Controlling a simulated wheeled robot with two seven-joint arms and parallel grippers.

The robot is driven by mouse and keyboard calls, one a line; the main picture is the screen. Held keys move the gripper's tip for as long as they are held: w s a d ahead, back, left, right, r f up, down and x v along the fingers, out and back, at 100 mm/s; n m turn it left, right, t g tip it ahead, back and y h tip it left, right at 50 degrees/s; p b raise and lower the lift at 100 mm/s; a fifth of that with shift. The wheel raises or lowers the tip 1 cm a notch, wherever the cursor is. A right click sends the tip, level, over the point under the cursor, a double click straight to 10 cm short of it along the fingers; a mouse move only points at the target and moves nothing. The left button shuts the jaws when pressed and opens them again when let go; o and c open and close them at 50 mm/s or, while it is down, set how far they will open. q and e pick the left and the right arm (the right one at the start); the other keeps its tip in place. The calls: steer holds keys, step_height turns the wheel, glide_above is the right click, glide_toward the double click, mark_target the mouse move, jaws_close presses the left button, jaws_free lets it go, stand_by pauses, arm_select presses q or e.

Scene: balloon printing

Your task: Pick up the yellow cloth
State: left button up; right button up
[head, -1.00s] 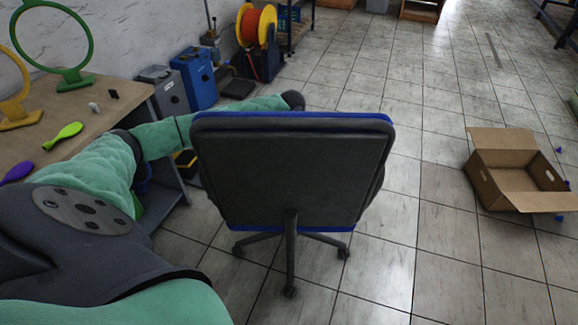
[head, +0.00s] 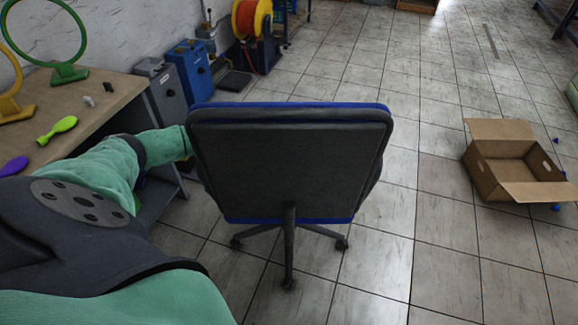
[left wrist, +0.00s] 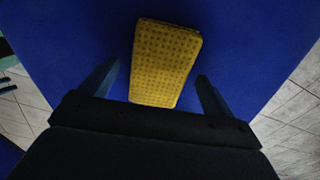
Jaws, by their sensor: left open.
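The yellow cloth (left wrist: 165,62) lies on the blue seat (left wrist: 85,35) of the office chair in the left wrist view. It is a folded, patterned rectangle. My left gripper (left wrist: 160,80) is open, with one finger to each side of the cloth's near end and a gap on both sides. I cannot tell how far above the seat the fingers are. In the head view the chair's backrest (head: 290,165) hides the cloth and my left gripper. My right gripper is in neither view.
An open cardboard box (head: 510,170) stands on the tiled floor at the right. A workbench (head: 75,110) with green and yellow ring stands and paddles is at the left. Blue and grey machines (head: 190,75) stand behind it. The floor between chair and box is clear.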

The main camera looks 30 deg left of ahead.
arm_select(q)
steer(key=c, duration=1.1)
steer(key=shift+o, duration=0.2)
steer(key=shift+r, duration=0.1)
